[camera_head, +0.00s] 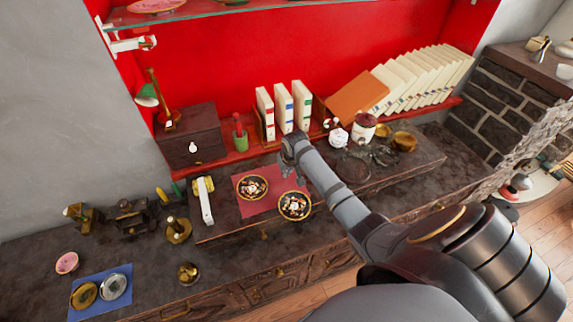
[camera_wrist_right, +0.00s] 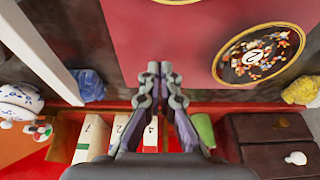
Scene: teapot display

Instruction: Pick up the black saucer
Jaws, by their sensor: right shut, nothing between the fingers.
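Two round black saucers with gold rims and multicoloured speckles lie on a red mat (camera_head: 262,204). The left saucer (camera_head: 252,187) shows at the upper right in the wrist view (camera_wrist_right: 258,53), with a pale numbered centre. The right saucer (camera_head: 294,206) is nearer the front; in the wrist view only its gold rim (camera_wrist_right: 176,1) shows at the top edge. My right gripper (camera_head: 287,168) is shut and empty, above the back of the mat; its fingertips also show in the wrist view (camera_wrist_right: 160,70), apart from both saucers. My left gripper is not in view.
Upright books (camera_head: 284,108) and a dark drawer box (camera_head: 188,135) stand behind the mat. A white bar-like object (camera_head: 204,200) lies left of it. A lidded jar (camera_head: 364,128) and brass bowls (camera_head: 404,141) stand to the right. A blue mat (camera_head: 100,306) with dishes is at front left.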

